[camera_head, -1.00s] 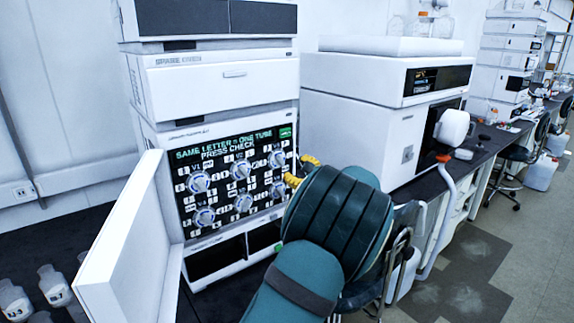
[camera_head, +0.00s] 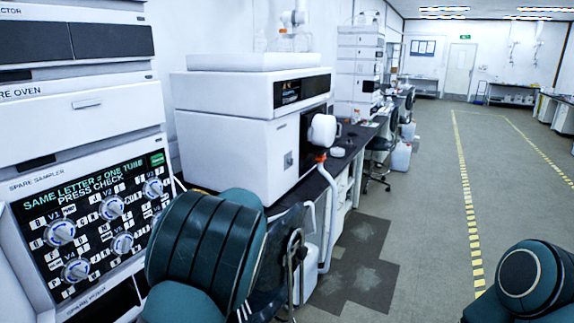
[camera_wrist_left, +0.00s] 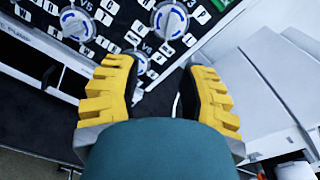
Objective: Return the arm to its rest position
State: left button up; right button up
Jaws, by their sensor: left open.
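My left arm (camera_head: 205,250) is folded in the lower middle of the head view, close to the instrument stack. It hides the left gripper there. In the left wrist view, my left gripper (camera_wrist_left: 160,70) has its two yellow ribbed fingers spread apart, with nothing held between them. Beyond the fingers is the valve panel (camera_wrist_left: 105,12), with round white and blue knobs. The same panel (camera_head: 35,212) shows at the left of the head view, its screen reading "SAME LETTER = ONE TUBE PRESS CHECK". Part of my right arm (camera_head: 530,275) shows at lower right; its gripper is out of frame.
A white instrument (camera_head: 235,140) stands on the dark bench just beyond my left arm. A chair (camera_head: 290,245) is close beside that arm. A white pipe (camera_head: 330,220) hangs at the bench edge. The floor (camera_head: 430,220) to the right is open, with yellow-striped lines.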

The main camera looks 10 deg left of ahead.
pick_arm(q)
jog(key=s+d+f+n+g+h, duration=0.1)
jog(key=s+f+g+h, duration=0.2)
jog(key=f, duration=0.7)
jog(key=s+d+f+n+g+h, duration=0.15)
jog(key=s+f+h, duration=0.3)
jog(key=f, duration=0.55)
jog(key=s+d+f+n+g+h, duration=0.15)
jog(key=s+f, duration=0.35)
jog(key=f, duration=0.5)
jog(key=s+d+f+n+h, duration=0.4)
jog(key=s+d+n, duration=0.3)
jog(key=s+d, duration=0.2)
jog(key=s+d+f+n+t+h, duration=0.1)
jog(key=s+d+f+n+h, duration=0.4)
jog(key=s+d, duration=0.4)
jog(key=shift+s+d+n+h, duration=0.3)
jog(key=shift+n+h, duration=0.6)
jog(key=shift+h, duration=0.2)
